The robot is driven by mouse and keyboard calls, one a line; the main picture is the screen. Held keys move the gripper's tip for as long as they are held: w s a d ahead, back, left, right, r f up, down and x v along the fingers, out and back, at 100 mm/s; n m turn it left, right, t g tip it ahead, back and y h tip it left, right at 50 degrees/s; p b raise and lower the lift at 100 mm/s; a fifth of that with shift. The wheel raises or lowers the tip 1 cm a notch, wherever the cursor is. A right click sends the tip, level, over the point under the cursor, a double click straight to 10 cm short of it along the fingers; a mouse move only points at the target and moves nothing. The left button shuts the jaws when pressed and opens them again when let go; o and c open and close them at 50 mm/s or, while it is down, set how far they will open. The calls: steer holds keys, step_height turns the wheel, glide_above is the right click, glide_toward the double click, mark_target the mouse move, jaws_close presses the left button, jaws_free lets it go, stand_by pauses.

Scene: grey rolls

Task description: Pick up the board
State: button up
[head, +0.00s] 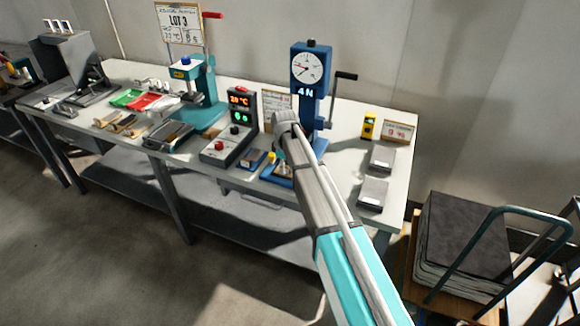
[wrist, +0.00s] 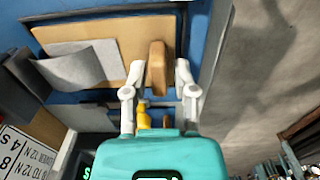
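A flat tan board (wrist: 130,32) lies on a blue base in the wrist view. A grey curled sheet (wrist: 80,70) covers its left part. A rounded brown block (wrist: 157,68) stands at the board's right part, between the two fingers of my gripper (wrist: 157,78) as seen from the wrist. The fingers are spread, with a gap on each side of the block; I cannot tell how far below them it lies. In the head view my arm reaches to the foot of the blue press (head: 311,75) with a dial and a 4 N display, and hides the gripper.
A grey control box (head: 230,140) stands left of the arm on the white table, beside a yellow knob (head: 271,157). Grey trays (head: 373,193) and a yellow meter (head: 369,125) are on the right. A dark stack (head: 465,235) stands off the table's right end.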

jaws_close()
steer(key=shift+r, duration=0.1)
step_height(320, 180, up, 3)
steer(key=p, duration=0.2)
steer(key=shift+p, duration=0.4)
steer(key=s+d+r+p, duration=0.2)
steer(key=s+r+p, duration=0.8)
steer(key=s, duration=0.3)
steer(key=shift+s+d, duration=0.15)
steer(key=shift+s, duration=0.25)
steer(key=shift+f, duration=0.1)
